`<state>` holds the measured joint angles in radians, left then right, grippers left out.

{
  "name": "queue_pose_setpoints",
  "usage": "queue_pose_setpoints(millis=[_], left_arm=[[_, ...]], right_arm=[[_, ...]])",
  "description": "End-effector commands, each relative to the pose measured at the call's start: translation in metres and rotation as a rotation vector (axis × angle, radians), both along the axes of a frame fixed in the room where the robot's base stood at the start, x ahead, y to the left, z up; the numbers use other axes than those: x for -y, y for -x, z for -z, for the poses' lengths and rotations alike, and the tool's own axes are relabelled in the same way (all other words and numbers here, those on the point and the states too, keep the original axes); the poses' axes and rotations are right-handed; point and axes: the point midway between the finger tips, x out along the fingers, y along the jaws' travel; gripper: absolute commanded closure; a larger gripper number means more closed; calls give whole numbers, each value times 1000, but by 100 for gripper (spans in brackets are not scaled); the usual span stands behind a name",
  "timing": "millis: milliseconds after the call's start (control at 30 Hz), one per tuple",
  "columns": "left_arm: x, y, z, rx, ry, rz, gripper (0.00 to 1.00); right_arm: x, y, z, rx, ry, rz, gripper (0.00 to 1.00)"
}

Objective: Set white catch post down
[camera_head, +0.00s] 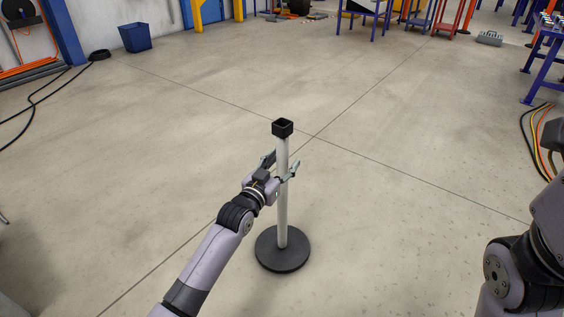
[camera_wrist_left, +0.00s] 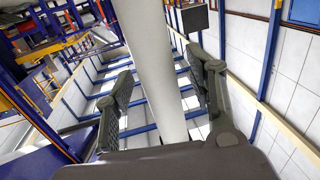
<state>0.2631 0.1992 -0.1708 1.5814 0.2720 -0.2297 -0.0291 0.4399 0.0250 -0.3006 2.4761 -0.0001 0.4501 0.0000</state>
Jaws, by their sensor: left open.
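My left gripper (camera_head: 281,168) is open, with one finger on each side of the upper part of the post. In the left wrist view the white post (camera_wrist_left: 155,70) runs between the two spread fingers (camera_wrist_left: 160,100), with gaps visible beside it. My right arm shows at the right edge of the head view, but its gripper is out of view.
The floor (camera_head: 400,130) around the post is clear. A blue bin (camera_head: 135,37) and black hoses (camera_head: 40,98) are at the far left. Coloured cables (camera_head: 540,140) lie at the right edge. Blue-legged tables (camera_head: 548,62) stand at the back right.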

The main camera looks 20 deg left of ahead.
Motion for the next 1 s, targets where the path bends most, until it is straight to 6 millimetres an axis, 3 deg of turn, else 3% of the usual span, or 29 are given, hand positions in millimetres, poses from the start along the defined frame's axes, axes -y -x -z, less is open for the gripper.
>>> queue_pose_setpoints(millis=[33, 267, 700, 1000], left_arm=[[0, 2, 11, -23, -3, 0, 50], [-4, 19, 7, -13, -1, 0, 50], [-19, 102, 3, -2, 0, -1, 50], [-22, 119, 1, 2, 0, 0, 50]], right_arm=[[0, -2, 1, -6, -1, 1, 60], [0, -2, 1, -6, -1, 1, 60], [0, -1, 0, -3, 0, 0, 60], [0, -1, 0, -3, 0, 0, 60]])
